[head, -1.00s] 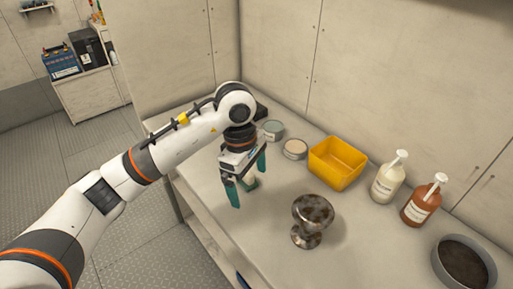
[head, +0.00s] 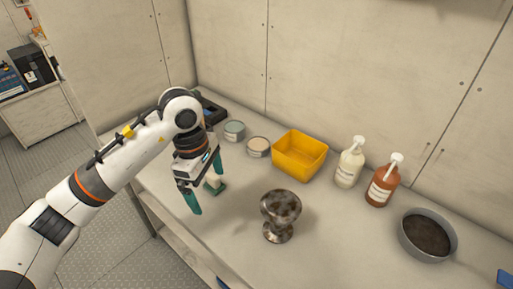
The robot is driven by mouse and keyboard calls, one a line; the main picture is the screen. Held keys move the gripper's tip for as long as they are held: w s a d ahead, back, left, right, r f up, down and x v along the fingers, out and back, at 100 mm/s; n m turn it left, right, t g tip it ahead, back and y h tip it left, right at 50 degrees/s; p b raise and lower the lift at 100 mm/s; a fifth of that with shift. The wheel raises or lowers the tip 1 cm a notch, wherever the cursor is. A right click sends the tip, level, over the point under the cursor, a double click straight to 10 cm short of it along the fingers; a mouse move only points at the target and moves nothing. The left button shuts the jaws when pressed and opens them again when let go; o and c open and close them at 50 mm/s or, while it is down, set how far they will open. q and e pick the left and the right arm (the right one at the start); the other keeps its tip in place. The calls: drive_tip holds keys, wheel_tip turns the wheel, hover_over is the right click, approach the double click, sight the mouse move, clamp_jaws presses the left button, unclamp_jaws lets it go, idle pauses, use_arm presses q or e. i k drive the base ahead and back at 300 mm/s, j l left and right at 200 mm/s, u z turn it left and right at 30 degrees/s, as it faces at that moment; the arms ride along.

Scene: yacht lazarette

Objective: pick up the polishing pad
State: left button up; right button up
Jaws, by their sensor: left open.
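A small green pad with a pale top (head: 215,184), which looks like the polishing pad, lies on the bench and is partly hidden by my left gripper. My left gripper (head: 206,187) is open, its two teal fingers pointing down at the pad. The pad shows between and just behind the fingers; I cannot tell whether they touch it. A tarnished metal goblet (head: 280,214) stands upright to the right of the gripper. My right gripper is not in view.
Behind are two round tins (head: 235,131) (head: 258,147), a yellow bin (head: 299,157), a cream pump bottle (head: 349,163), a brown pump bottle (head: 382,182) and a grey bowl with dark contents (head: 428,236). A blue object (head: 506,280) is cut off at bottom right. The bench front is clear.

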sight(213, 184)
drive_tip(key=i+j+z, duration=0.15)
drive_tip(key=z, duration=0.2)
drive_tip(key=j+z, duration=0.35)
drive_tip(key=i, duration=0.05)
